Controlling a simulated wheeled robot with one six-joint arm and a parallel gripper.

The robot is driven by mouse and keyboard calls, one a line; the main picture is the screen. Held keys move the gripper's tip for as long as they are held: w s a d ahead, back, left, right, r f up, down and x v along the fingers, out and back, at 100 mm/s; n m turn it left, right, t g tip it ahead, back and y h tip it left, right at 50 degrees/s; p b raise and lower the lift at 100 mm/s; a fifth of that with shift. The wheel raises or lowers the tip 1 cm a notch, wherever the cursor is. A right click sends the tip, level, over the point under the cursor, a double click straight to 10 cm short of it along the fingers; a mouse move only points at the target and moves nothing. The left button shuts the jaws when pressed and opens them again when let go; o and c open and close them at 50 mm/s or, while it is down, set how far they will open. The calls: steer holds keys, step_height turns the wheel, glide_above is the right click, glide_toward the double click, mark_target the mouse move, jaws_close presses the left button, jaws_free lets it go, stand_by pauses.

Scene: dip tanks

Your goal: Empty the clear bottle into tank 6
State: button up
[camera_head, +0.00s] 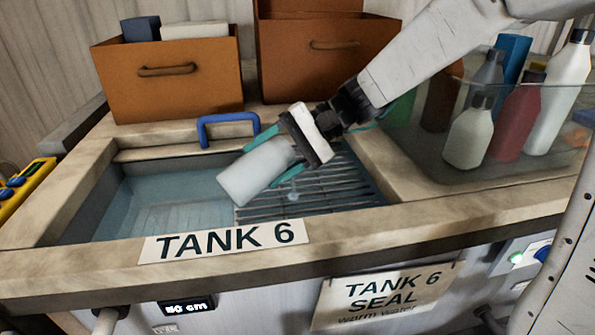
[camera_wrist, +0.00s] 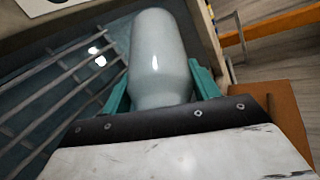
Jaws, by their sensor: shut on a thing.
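My gripper (camera_head: 270,160) is shut on a pale, greyish, translucent bottle (camera_head: 250,178). In the wrist view the bottle (camera_wrist: 156,50) lies between the teal fingers of my gripper (camera_wrist: 157,82), its body reaching away from the palm. The bottle is tilted, its broad end low and to the left, above tank 6 (camera_head: 400,216). Its mouth is not clearly visible, and I see no stream of liquid. Bluish water (camera_head: 150,195) fills the left part of the tank. A metal bar grate (camera_head: 340,190) covers the right part, under the bottle and gripper. The label (camera_head: 225,241) reads "TANK 6".
A blue handle (camera_head: 228,121) stands at the tank's back edge. Orange-brown boxes (camera_head: 190,85) stand behind. A clear bin (camera_head: 440,165) with several bottles is at the right. A "TANK 6 SEAL" sign (camera_head: 385,295) hangs in front. A yellow device (camera_head: 25,190) lies at the left.

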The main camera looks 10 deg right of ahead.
steer(key=shift+w+d+r+y+p, duration=0.35)
steer(key=shift+d+y+p, duration=0.15)
steer(key=shift+y, duration=0.3)
steer(key=shift+w+d+r+m+g+y+p, duration=0.1)
steer(key=shift+d+r+m+g+y+p, duration=0.2)
steer(key=shift+y, duration=0.45)
steer(key=shift+w+d+r+m+g+y+p, duration=0.1)
steer(key=shift+r+m+g+y, duration=0.2)
steer(key=shift+y, duration=0.5)
steer(key=shift+w+d+r+m+g+y+p, duration=0.1)
steer(key=shift+d+r+m+g+y+p, duration=0.2)
steer(key=shift+y, duration=0.45)
stand_by(1.3)
steer(key=shift+w+d+r+m+y, duration=0.1)
steer(key=shift+r+m+y, duration=0.25)
steer(key=shift+r, duration=0.55)
steer(key=shift+w+d+r+m+y, duration=0.15)
steer(key=shift+r+y, duration=0.4)
steer(key=shift+r, duration=0.35)
steer(key=shift+d+r+y, duration=0.1)
steer(key=shift+r+y, duration=0.3)
steer(key=shift+r, duration=0.3)
steer(key=shift+f+p, duration=0.1)
steer(key=shift+p, duration=0.25)
